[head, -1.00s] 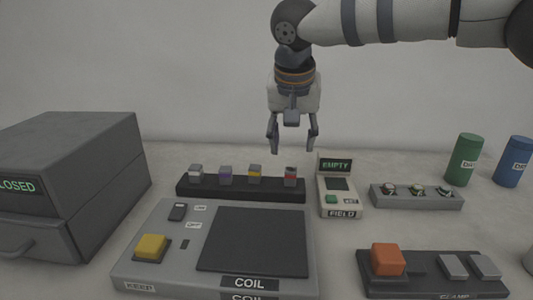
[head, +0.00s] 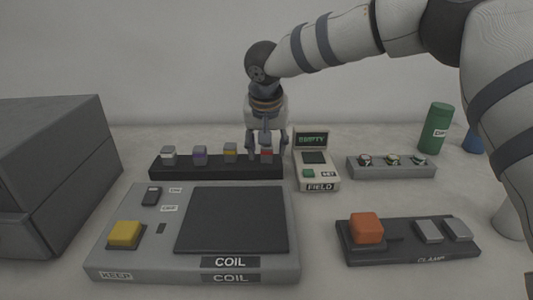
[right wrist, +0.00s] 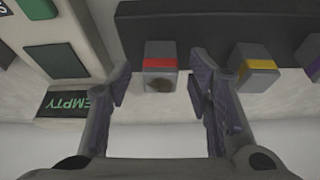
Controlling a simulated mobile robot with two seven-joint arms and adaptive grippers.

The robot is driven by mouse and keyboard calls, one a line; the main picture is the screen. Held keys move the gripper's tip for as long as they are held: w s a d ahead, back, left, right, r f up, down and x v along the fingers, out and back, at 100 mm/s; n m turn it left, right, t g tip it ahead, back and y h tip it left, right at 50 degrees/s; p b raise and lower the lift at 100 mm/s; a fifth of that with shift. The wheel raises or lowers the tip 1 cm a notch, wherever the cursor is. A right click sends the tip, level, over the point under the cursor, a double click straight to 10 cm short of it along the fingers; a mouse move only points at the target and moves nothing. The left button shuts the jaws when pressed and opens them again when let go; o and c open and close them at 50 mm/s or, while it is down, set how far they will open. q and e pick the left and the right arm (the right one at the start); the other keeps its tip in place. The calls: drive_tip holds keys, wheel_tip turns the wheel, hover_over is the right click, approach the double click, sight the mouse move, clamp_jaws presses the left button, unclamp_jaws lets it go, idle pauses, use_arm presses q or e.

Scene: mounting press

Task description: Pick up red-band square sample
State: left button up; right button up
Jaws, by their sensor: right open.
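The red-band square sample (head: 266,154) is a small grey block with a red stripe, standing at the right end of the black rack (head: 215,172). In the right wrist view the red-band sample (right wrist: 160,66) sits between the two fingertips, with a gap on each side and a brownish round patch on its face. My right gripper (head: 267,156) is open and lowered around the sample; in the wrist view the gripper (right wrist: 160,88) holds nothing. My left gripper is not in view.
Yellow-band (head: 231,153), purple-band (head: 200,156) and white-band (head: 169,156) samples stand left on the rack. The field meter (head: 317,170) reading EMPTY is close on the right. The coil unit (head: 238,220) lies in front, the clamp panel (head: 410,240) front right, a grey cabinet (head: 50,170) left.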

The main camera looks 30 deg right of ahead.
clamp_jaws()
drive_tip(key=shift+r, duration=0.1)
drive_tip(key=shift+r, duration=0.1)
drive_tip(key=shift+r, duration=0.35)
drive_tip(key=r, duration=0.2)
drive_tip(key=d+r, duration=0.1)
drive_tip(key=r, duration=0.1)
drive_tip(key=shift+s, duration=0.35)
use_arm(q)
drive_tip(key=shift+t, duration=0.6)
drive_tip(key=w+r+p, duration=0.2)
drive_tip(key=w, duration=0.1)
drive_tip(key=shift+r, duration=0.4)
use_arm(e)
drive_tip(key=s+d+r, duration=0.8)
drive_tip(key=d, duration=0.1)
drive_tip(key=shift+s+d, duration=0.2)
drive_tip(key=shift+s, duration=0.2)
